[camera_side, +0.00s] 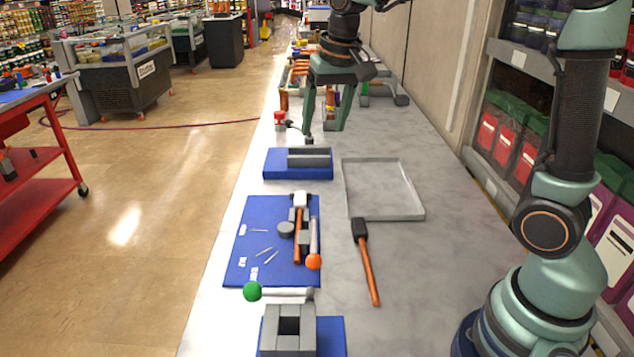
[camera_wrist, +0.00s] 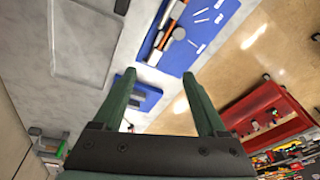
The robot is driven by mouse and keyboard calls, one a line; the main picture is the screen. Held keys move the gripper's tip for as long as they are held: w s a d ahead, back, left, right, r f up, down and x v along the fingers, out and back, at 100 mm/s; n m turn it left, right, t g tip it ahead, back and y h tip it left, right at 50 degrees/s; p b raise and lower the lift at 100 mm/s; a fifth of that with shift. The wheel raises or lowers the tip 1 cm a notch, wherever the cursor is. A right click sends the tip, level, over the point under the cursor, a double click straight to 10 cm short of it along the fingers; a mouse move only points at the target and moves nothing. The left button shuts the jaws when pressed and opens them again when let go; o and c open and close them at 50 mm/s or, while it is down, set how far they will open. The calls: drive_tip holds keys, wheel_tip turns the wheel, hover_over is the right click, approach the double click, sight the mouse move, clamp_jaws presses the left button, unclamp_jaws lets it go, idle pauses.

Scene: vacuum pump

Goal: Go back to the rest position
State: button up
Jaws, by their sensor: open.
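My gripper (camera_side: 325,112) hangs open and empty above the far part of the bench, with its green fingers pointing down. In the wrist view its two fingers (camera_wrist: 168,100) are spread apart with nothing between them. Below and nearer than it, a grey block piece (camera_side: 309,158) sits on a small blue mat (camera_side: 283,165). A small dark part shows just below the fingertips; I cannot tell whether they touch it.
A shallow grey tray (camera_side: 414,213) lies right of the mats. An orange-handled hammer (camera_side: 366,262) lies in front of it. A larger blue mat (camera_side: 240,265) holds tools. A grey square frame (camera_side: 289,343) stands at the near end. Several items crowd the far bench.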

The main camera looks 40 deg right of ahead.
drive_tip(key=s+a+f+n+t, duration=0.2)
drive_tip(key=s+n+t, duration=0.1)
drive_tip(key=s, duration=1.1)
drive_tip(key=shift+s+n, duration=0.35)
drive_tip(key=shift+n, duration=0.35)
drive_tip(key=shift+c, duration=0.2)
